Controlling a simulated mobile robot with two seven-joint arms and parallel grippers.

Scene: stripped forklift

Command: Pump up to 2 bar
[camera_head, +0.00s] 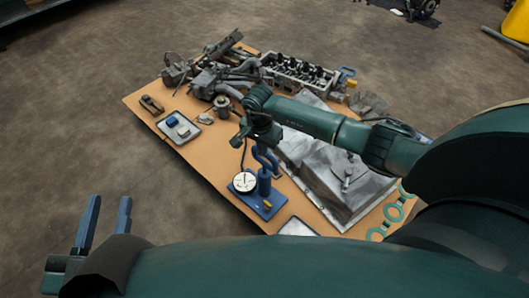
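A small pump stands upright near the front edge of the table. It has a blue base (270,209), a blue upright cylinder (264,185) and a round white gauge (245,182). The gauge has a dark needle, but its reading is too small to tell. My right gripper (266,158) is directly above the cylinder, at the pump's top. Its blue fingers and the pump's handle blend together, so I cannot tell whether it grips the handle. My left gripper (106,214) is open and empty, low at the left, apart from the table.
Bare floor lies to the left. My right arm crosses above the table's right side.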

